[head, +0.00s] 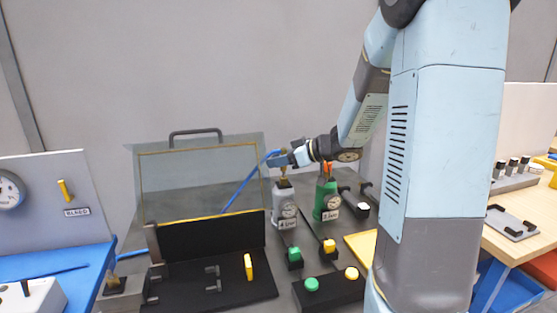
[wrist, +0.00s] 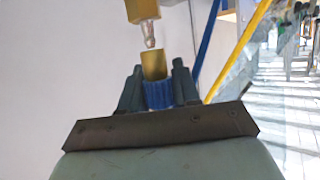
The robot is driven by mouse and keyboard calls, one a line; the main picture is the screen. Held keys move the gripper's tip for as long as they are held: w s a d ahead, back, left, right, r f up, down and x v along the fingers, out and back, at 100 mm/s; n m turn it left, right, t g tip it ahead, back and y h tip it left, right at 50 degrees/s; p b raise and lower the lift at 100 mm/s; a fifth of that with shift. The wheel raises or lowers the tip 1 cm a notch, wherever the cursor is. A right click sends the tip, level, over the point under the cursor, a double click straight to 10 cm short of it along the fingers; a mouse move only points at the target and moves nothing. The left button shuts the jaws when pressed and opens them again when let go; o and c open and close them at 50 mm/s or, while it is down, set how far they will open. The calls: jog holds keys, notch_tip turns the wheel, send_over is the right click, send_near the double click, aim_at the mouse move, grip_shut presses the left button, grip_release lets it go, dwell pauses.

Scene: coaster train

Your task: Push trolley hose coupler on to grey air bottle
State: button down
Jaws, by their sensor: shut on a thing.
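The grey air bottle (head: 283,204) stands upright with a gauge and label on its front and a brass fitting on top. My gripper (head: 284,159) is just above it, shut on the trolley hose coupler. In the wrist view the coupler (wrist: 159,94) has a blue ribbed collar and a brass end, between the two dark fingers (wrist: 157,88). A brass fitting with a pale nipple (wrist: 149,33) points at the coupler's open end. The nipple looks very close to the brass rim; I cannot tell whether they touch. The blue hose (head: 240,190) runs down left from my gripper.
A green bottle (head: 326,201) stands right of the grey one. A clear guard with a black handle (head: 195,133) stands behind left. Green and yellow buttons (head: 311,285) are in front. A blue bench (head: 60,271) is left and a wooden bench (head: 525,247) right.

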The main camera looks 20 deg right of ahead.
jog(key=shift+f, duration=1.05)
dwell(0.5)
jog(key=c, duration=0.7)
grip_release()
jog(key=shift+c, duration=0.2)
jog(key=shift+d, duration=0.15)
jog(key=v, duration=1.3)
jog(key=shift+s+d, duration=0.15)
jog(key=shift+s, duration=0.1)
